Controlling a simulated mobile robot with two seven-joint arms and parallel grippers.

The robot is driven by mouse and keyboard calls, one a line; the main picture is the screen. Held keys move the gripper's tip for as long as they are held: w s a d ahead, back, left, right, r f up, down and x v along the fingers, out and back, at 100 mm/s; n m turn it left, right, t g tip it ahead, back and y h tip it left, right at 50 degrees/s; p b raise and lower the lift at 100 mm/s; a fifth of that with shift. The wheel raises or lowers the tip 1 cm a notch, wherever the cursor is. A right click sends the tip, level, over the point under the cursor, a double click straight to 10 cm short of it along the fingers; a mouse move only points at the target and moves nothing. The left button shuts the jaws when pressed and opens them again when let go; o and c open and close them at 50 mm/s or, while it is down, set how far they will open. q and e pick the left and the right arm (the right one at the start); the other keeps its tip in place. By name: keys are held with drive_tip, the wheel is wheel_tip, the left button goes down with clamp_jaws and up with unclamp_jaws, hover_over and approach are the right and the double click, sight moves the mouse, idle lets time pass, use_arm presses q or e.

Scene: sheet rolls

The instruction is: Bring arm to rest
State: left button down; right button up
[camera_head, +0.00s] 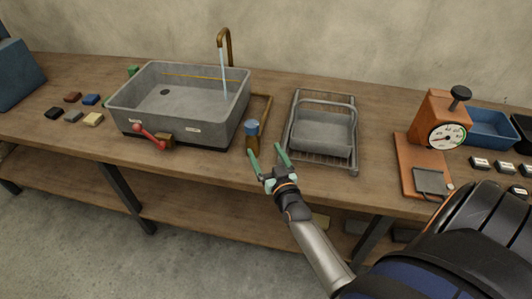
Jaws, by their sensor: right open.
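My right gripper (268,160) is open, with its two green fingers apart and nothing between them. It is over the front edge of the wooden bench (210,165), just in front of a small amber bottle (253,142) with a blue cap. The left fingertip shows close to the bottle's base; I cannot tell whether they touch. My grey right forearm comes up from the lower right. My left gripper is not in view.
A grey sink (180,124) with running water from a brass tap (225,45) stands at left. A wire rack (322,160) holds a grey tub (323,132). An orange dial scale (443,120) and blue tray (490,128) are at right. Small coloured blocks (91,100) lie far left.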

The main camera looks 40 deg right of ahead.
idle(0.3)
drive_tip(key=s+a+f+n+g+y, duration=0.3)
drive_tip(key=s+a+f+g, duration=0.1)
drive_tip(key=s+a+f, duration=0.3)
drive_tip(key=s+a+f+n+g+y, duration=0.3)
drive_tip(key=s+a+f, duration=0.4)
drive_tip(key=s+a, duration=0.4)
drive_tip(key=s+g+y, duration=0.1)
drive_tip(key=s, duration=0.2)
drive_tip(key=shift+s+f+y, duration=0.3)
drive_tip(key=shift+s, duration=0.1)
